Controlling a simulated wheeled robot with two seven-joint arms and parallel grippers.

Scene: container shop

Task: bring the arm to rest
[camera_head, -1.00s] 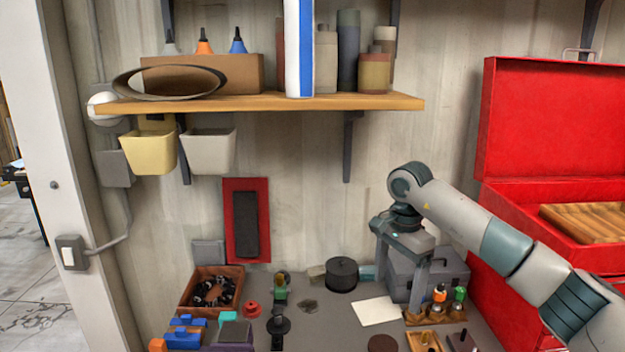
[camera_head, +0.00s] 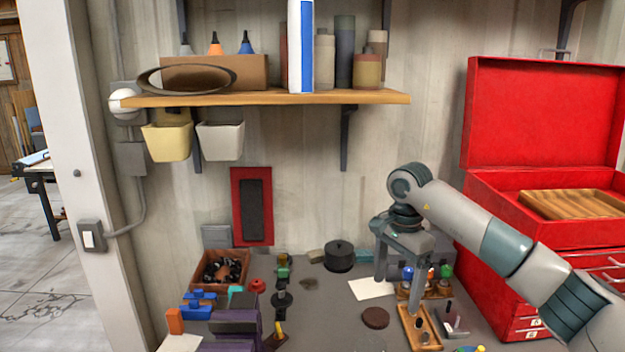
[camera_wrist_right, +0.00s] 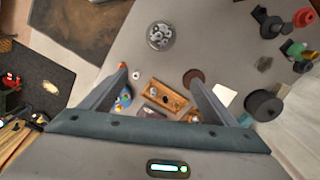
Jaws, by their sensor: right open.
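My right arm (camera_head: 525,255) comes in from the right in the head view and bends down at the wrist. Its gripper (camera_head: 425,296) hangs above the bench, pointing down, with its two fingers apart. In the right wrist view the fingers (camera_wrist_right: 158,75) are spread wide with nothing between the tips. A wooden tray (camera_wrist_right: 166,96) with small parts lies on the bench below them; it also shows in the head view (camera_head: 408,338). My left gripper is not in view.
A red tool chest (camera_head: 490,220) stands at the right, its lid open. A wooden shelf (camera_head: 300,98) spans the wall above.

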